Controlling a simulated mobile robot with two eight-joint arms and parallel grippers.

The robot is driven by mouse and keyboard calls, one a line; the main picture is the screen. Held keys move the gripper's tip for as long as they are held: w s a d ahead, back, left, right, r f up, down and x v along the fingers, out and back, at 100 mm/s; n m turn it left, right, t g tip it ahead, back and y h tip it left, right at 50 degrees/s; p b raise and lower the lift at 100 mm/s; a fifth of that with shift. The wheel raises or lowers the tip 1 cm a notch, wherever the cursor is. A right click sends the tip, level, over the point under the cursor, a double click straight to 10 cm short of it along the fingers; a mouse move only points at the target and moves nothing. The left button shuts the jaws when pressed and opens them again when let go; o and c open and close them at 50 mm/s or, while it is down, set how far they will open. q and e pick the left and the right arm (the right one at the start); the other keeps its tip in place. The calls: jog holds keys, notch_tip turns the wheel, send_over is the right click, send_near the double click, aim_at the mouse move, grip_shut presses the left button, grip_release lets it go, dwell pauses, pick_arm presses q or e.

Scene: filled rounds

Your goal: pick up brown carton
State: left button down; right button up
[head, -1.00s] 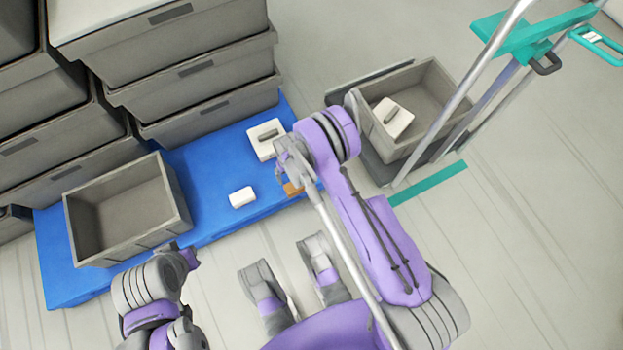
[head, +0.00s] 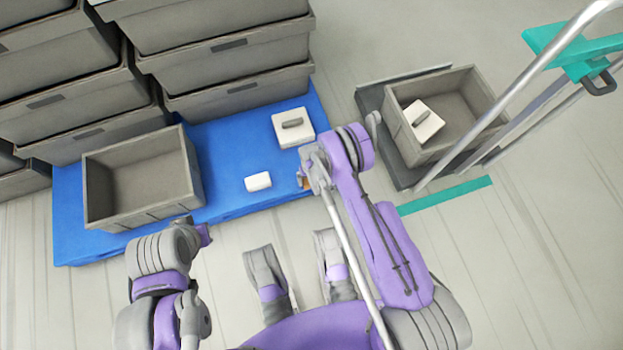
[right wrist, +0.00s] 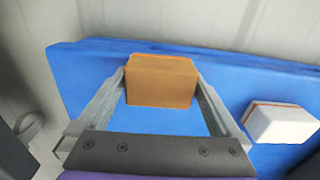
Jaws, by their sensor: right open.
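The brown carton (right wrist: 160,82) stands on the blue platform (right wrist: 85,75) in the right wrist view, between the two spread fingers of my right gripper (right wrist: 165,98). The gripper is open, and I cannot tell whether either finger touches the carton. In the head view only a small bit of the brown carton (head: 306,183) shows beside my right gripper (head: 308,172), which hides the rest. My left arm is at the lower left of the head view; its fingertips cannot be made out.
A small white box (head: 258,181) lies on the platform left of the carton. A white case with a handle (head: 293,127) lies behind. An empty grey crate (head: 140,215) stands at left. A cart holds another crate (head: 480,100) with a white case. Stacked crates fill the back.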

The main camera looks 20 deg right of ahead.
jog(key=c, duration=1.2)
jog(key=shift+r, duration=0.15)
